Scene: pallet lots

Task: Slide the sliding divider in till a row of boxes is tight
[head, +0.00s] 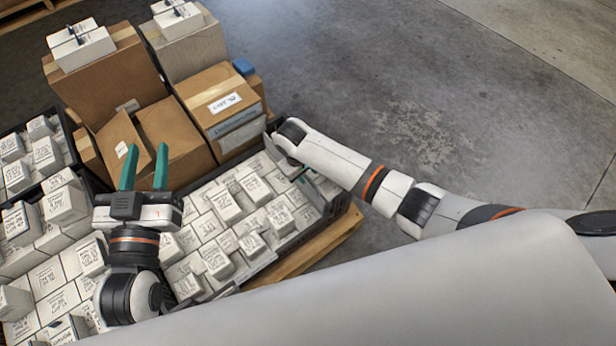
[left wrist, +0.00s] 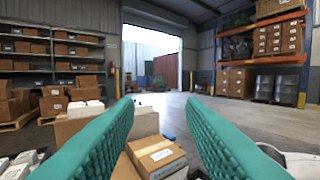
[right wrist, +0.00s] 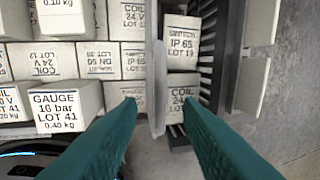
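The divider (right wrist: 158,85) is a thin grey upright plate in the right wrist view, with white labelled boxes (right wrist: 99,60) on its left and a narrower column of boxes (right wrist: 182,62) on its right. My right gripper (right wrist: 160,104) is open, one finger on each side of the plate, with a gap showing on both sides. In the head view its fingers are mostly hidden by the arm. The boxes (head: 228,206) fill the dark crate (head: 342,203) in several rows, some standing higher. My left gripper (head: 146,162) is open and empty, raised above the boxes at the left.
Brown cartons (head: 219,108) stand just behind the crate, with small white boxes (head: 80,45) on the tallest. The crate rests on a wooden pallet (head: 322,240). A dark slatted crate wall (right wrist: 228,55) runs close right of my right gripper. The concrete floor (head: 440,90) beyond is clear.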

